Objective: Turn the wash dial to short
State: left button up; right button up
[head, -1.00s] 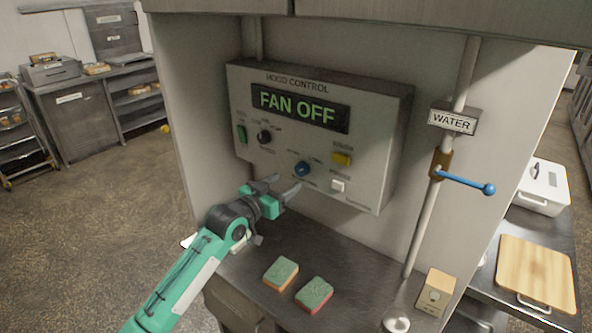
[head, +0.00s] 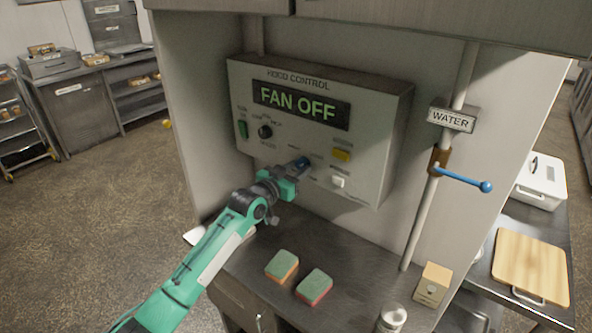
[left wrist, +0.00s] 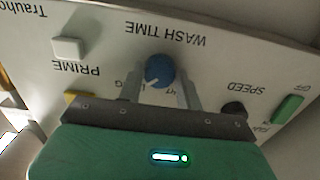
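The wash dial is a round blue knob (head: 304,161) low on the hood control panel, partly hidden by my gripper in the head view. In the left wrist view the blue dial (left wrist: 159,70) sits under the upside-down words WASH TIME, with a pale mark at its lower left edge. Labels beside it are partly covered by the fingers. My left gripper (head: 297,169) is at the dial, with one finger on each side of it. In the left wrist view the fingers look apart, with slim gaps beside the dial; contact is unclear. My right gripper is not in view.
The panel (head: 372,120) reads FAN OFF and bears a black speed knob (head: 265,132), green switch (head: 243,129), yellow button (head: 341,155) and white button (head: 338,182). A blue-handled water valve (head: 463,180) is at right. Two sponges (head: 282,265) (head: 314,287) lie on the counter below.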

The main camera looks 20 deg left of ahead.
pick_arm(q)
jog(key=shift+c, duration=0.8)
jog(key=shift+n, duration=0.3)
jog(key=n, duration=0.2)
jog(key=shift+d+n+p, duration=0.1)
jog(key=shift+n+p, duration=0.2)
jog(key=shift+n, duration=0.1)
jog(key=n+p, duration=0.1)
jog(key=n, duration=0.4)
jog(key=shift+n, duration=0.3)
jog(key=n+p, duration=0.2)
jog(key=n, duration=0.2)
jog(key=shift+r, duration=0.1)
jog(key=shift+n+p, duration=0.8)
jog(key=shift+n, duration=1.6)
jog(key=o, duration=1)
